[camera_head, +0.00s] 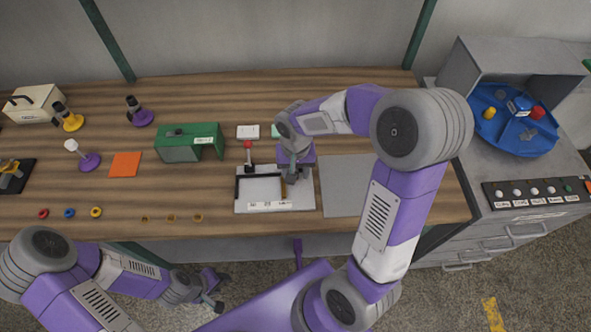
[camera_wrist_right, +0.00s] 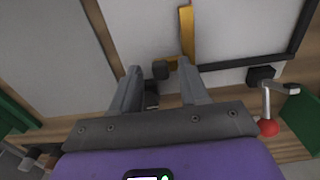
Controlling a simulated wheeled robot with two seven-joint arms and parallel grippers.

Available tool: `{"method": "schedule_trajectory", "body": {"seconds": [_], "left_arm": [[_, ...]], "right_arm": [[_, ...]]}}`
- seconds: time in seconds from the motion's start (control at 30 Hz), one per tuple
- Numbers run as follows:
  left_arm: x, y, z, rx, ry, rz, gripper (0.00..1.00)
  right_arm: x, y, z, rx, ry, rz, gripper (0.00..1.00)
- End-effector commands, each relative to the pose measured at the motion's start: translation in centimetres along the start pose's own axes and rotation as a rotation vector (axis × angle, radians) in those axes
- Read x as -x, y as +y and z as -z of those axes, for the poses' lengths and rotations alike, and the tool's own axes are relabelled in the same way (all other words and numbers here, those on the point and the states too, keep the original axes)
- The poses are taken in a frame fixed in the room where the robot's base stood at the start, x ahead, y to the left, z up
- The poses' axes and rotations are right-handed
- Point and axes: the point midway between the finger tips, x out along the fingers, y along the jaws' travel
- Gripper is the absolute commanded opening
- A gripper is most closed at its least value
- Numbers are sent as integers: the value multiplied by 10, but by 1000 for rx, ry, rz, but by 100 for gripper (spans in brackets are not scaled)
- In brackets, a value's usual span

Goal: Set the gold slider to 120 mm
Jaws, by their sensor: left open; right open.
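In the right wrist view the gold slider (camera_wrist_right: 187,35) runs down close to the right-hand fingertip, and a small dark knob (camera_wrist_right: 160,70) shows between the fingertips. Whether the fingers touch either cannot be told. My right gripper (camera_wrist_right: 158,76) is open and points down at the plate's right part; it also shows in the head view (camera_head: 293,174). My left gripper (camera_head: 216,290) is open and empty, in front of the table edge.
A red-knobbed crank (camera_head: 248,150) stands at the frame's back left corner; its red knob (camera_wrist_right: 268,127) shows in the wrist view. A green block (camera_head: 190,142) stands to the left. A grey mat (camera_head: 345,185) lies bare to the right. Small rings lie along the front left.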

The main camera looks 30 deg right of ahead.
Motion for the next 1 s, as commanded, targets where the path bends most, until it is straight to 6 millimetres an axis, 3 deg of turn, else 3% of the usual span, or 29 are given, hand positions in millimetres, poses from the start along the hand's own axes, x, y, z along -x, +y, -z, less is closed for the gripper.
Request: {"method": "schedule_trajectory", "body": {"seconds": [0.17, 0.4, 0.6, 1.0], "left_arm": [[3, 1, 0, 0, 0, 0, 43], [17, 6, -1, 0, 0, 0, 43], [23, 9, -1, 0, 0, 0, 43], [23, 9, -1, 0, 0, 0, 43]], "right_arm": [[8, 0, 0, 0, 2, 1, 45], [49, 0, 1, 0, 3, 2, 45], [72, 0, 0, 1, 1, 1, 45], [76, 0, 0, 0, 0, 0, 45]]}}
